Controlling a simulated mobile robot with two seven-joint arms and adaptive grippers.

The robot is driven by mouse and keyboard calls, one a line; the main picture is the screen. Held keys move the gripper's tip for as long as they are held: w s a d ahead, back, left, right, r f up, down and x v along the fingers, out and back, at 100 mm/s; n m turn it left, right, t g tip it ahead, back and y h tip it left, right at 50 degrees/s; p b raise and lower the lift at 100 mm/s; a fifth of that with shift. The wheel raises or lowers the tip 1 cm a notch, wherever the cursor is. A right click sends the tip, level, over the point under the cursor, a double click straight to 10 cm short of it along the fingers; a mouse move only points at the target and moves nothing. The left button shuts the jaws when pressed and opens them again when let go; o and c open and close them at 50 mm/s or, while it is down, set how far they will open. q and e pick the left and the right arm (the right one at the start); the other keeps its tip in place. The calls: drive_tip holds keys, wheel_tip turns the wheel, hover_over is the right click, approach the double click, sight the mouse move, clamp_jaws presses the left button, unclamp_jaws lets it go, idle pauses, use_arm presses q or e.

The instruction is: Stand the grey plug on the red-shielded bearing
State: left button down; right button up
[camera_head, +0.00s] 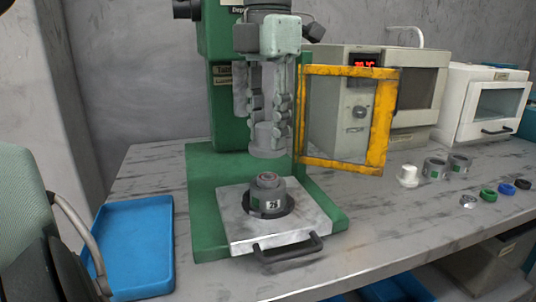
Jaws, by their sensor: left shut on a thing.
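My left gripper (267,132) hangs pointing down in front of the green press, its fingers shut on a grey cylindrical piece, which looks like the grey plug (265,149). The plug is upright, above the dark grey housing (268,200) marked with a number on the press plate. A gap shows between the plug and the housing. My right gripper is not in view.
The metal plate (315,230) has a dark handle in front. An open yellow-framed guard (379,125) stands right of the press. A white piece (407,176), grey rings (433,169) and small coloured rings (488,195) sit at right. A blue tray (135,245) lies left.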

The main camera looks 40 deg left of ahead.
use_arm(q)
drive_tip(key=w+a+f, duration=0.2)
drive_tip(key=w+a, duration=0.1)
drive_tip(key=shift+f, duration=0.25)
wheel_tip(320, 180, down, 4)
drive_tip(key=shift+f, duration=0.1)
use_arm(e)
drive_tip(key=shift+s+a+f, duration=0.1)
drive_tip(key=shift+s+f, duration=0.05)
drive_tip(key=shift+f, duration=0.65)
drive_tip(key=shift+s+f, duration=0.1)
use_arm(q)
drive_tip(key=c, duration=1.5)
unclamp_jaws()
drive_tip(key=shift+o, duration=1.9)
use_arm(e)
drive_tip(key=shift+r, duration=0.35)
